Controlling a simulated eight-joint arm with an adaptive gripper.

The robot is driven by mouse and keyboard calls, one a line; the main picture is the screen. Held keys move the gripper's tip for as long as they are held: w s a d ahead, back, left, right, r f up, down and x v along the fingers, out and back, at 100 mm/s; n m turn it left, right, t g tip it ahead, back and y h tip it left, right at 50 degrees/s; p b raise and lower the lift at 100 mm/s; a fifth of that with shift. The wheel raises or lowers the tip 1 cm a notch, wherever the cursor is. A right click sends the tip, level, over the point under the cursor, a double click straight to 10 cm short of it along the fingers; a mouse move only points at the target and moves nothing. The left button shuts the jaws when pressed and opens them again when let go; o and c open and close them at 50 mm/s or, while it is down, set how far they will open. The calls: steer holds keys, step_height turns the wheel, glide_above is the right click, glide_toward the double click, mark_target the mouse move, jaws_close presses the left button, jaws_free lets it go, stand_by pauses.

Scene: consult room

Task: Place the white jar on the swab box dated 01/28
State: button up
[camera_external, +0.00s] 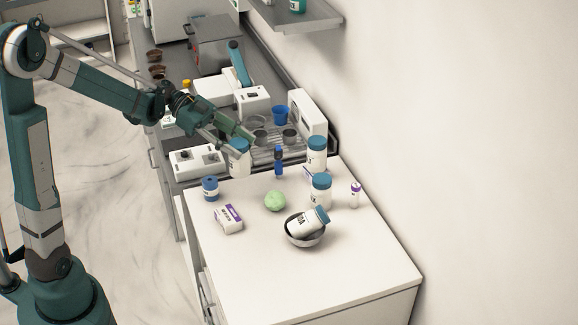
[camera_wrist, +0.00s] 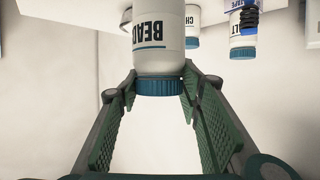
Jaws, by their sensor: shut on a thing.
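My gripper (camera_external: 236,143) is shut on the blue lid of a white jar (camera_external: 239,160), near the back left edge of the white table. In the wrist view the jar (camera_wrist: 160,35) reads "BEAD", its lid between my gripper's fingers (camera_wrist: 158,86). Its height above the table is hard to judge. A white and purple box (camera_external: 229,220) lies at the table's left front. Another purple-marked box (camera_external: 307,172) is mostly hidden behind a jar. The dates on both boxes are too small to read.
White jars with blue lids stand at the right, one farther back (camera_external: 316,160) and one nearer (camera_external: 320,195). Another jar (camera_external: 306,222) lies tilted in a metal bowl (camera_external: 306,240). A green ball (camera_external: 275,201) and a blue container (camera_external: 210,188) are near. The table's front is clear.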

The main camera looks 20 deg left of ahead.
steer(key=s+d+r+m+g, duration=0.1)
steer(key=s+r+m+g, duration=0.2)
steer(key=s, duration=0.8)
steer(key=shift+s+d+p, duration=0.25)
steer(key=shift+s+p, duration=0.1)
steer(key=shift+p, duration=0.05)
steer(key=shift+f, duration=0.1)
steer(key=shift+f+b, duration=0.75)
steer(key=shift+f, duration=2.15)
steer(key=shift+f+b, duration=0.55)
steer(key=shift+f, duration=1.5)
steer(key=shift+f, duration=0.15)
steer(key=o, duration=1.1)
